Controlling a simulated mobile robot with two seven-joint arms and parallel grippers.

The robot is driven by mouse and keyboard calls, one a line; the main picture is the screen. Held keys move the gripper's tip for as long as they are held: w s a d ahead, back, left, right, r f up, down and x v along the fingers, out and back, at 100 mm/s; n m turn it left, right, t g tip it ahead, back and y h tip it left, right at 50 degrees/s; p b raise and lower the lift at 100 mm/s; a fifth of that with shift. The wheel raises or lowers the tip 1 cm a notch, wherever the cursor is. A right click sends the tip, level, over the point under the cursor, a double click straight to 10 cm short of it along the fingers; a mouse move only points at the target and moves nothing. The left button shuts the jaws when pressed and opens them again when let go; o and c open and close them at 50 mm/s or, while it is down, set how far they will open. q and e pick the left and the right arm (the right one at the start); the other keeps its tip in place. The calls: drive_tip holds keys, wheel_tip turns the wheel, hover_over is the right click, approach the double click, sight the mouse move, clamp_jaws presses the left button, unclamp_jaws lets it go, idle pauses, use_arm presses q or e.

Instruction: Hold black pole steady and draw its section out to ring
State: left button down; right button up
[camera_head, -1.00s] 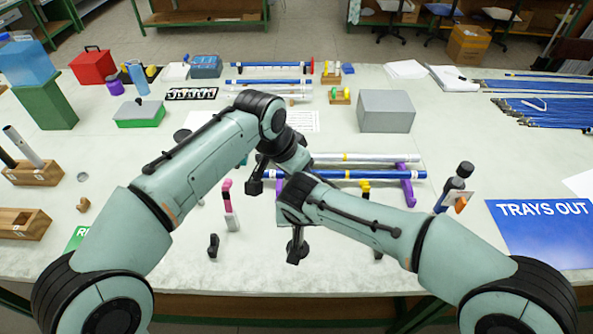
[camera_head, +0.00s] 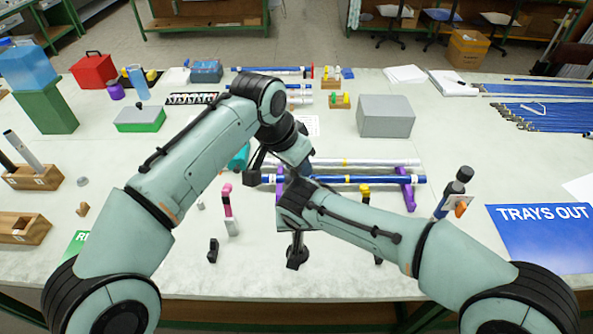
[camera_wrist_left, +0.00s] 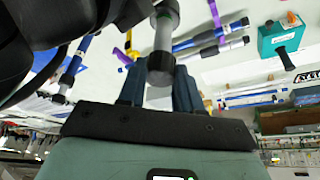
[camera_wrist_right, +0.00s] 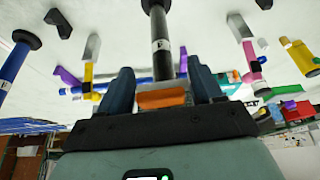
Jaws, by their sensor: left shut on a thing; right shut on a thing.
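The black pole (camera_wrist_right: 161,45) runs between the fingers of my right gripper (camera_wrist_right: 160,78) in the right wrist view. It carries a white label marked F. In the head view its lower end and round black foot (camera_head: 297,258) show below my right wrist, just above or on the table; I cannot tell which. My left gripper (camera_wrist_left: 158,72) is shut on a grey round section with a dark end (camera_wrist_left: 163,45) in the left wrist view. In the head view both grippers are mostly hidden behind my wrists. I cannot make out a ring mark on the section.
Blue and silver rods lie on a purple rack (camera_head: 409,190) just behind the grippers. The front table strip is mostly clear.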

use_arm(q)
drive_tip(key=c, duration=1)
unclamp_jaws()
drive_tip(key=shift+r, duration=0.1)
drive_tip(key=v, duration=1.2)
drive_tip(key=shift+s, duration=0.1)
use_arm(e)
drive_tip(key=o, duration=1.4)
drive_tip(key=shift+r, duration=0.1)
